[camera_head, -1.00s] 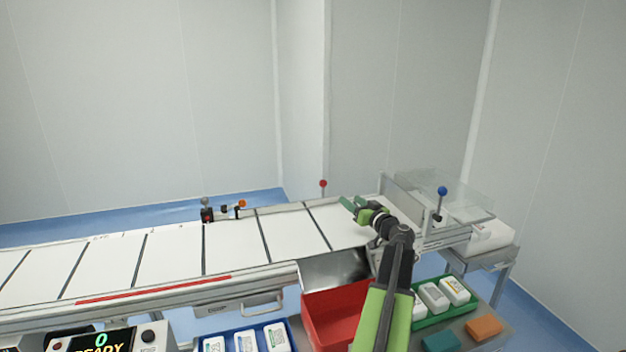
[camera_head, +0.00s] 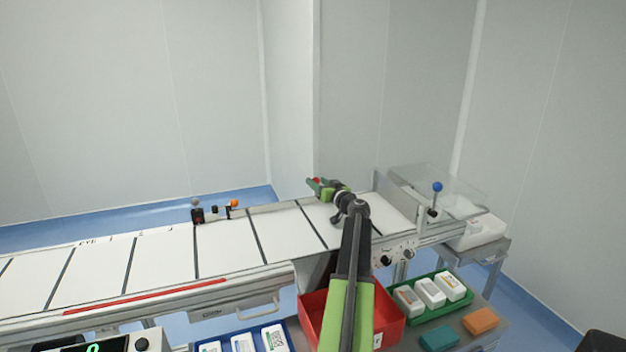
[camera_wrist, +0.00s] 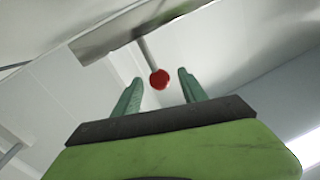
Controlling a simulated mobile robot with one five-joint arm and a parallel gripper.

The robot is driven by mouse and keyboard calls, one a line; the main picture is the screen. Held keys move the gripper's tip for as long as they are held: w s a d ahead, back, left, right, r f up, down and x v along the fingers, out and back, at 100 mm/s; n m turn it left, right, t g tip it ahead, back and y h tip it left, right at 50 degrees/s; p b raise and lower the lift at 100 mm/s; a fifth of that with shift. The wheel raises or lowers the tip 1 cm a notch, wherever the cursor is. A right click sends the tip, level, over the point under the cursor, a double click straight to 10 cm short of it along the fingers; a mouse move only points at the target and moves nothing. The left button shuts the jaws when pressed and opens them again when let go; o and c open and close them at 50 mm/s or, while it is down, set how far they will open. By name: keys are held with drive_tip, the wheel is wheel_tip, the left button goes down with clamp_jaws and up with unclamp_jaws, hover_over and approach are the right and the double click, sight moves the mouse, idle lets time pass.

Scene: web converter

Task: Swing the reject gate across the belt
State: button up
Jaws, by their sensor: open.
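A red ball knob (camera_head: 316,181) is at the belt's far edge, mostly hidden behind my gripper (camera_head: 314,184) in the head view. In the wrist view the red knob (camera_wrist: 160,79) sits on a thin grey rod and appears between my two green fingertips (camera_wrist: 160,76). The fingers are apart, with a visible gap on both sides of the knob. A flat grey bar (camera_wrist: 115,32) lies by the rod's other end; I cannot tell if it is the reject gate. The white belt (camera_head: 160,262) runs below my arm.
A clear cover (camera_head: 440,188) and a blue-knobbed lever (camera_head: 437,188) stand to the right. A red bin (camera_head: 392,326), a green tray (camera_head: 428,313) of white packs and a blue tray (camera_head: 292,325) are on the near side. A small sensor (camera_head: 198,214) stands on the far edge at left.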

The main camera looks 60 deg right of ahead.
drive_tip(key=x, duration=0.4)
drive_tip(key=shift+w+d, duration=0.1)
drive_tip(key=shift+w, duration=0.2)
clamp_jaws()
idle(1.1)
